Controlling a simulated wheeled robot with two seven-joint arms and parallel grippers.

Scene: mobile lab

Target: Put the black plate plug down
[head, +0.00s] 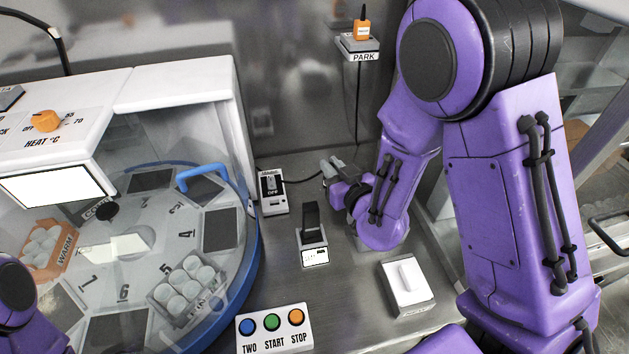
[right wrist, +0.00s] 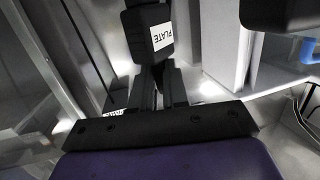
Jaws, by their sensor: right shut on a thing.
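In the right wrist view, a black plug (right wrist: 150,32) with a white label reading PLATE sits between the fingers of my right gripper (right wrist: 160,85). The gripper is shut on it. In the head view my right gripper (head: 331,166) is at the back of the bench, just right of a white switch box marked OFF. The plug cannot be made out clearly there. My left gripper is out of view; only a purple part of my left arm shows at the lower left.
The switch box (head: 271,190) has a dark cable running right. A black upright piece on a small stand (head: 314,256), a white box (head: 407,286) and a button panel (head: 274,328) are nearby. An orange plug (head: 362,28) sits on the PARK shelf (head: 358,45). A domed carousel (head: 255,255) fills the left.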

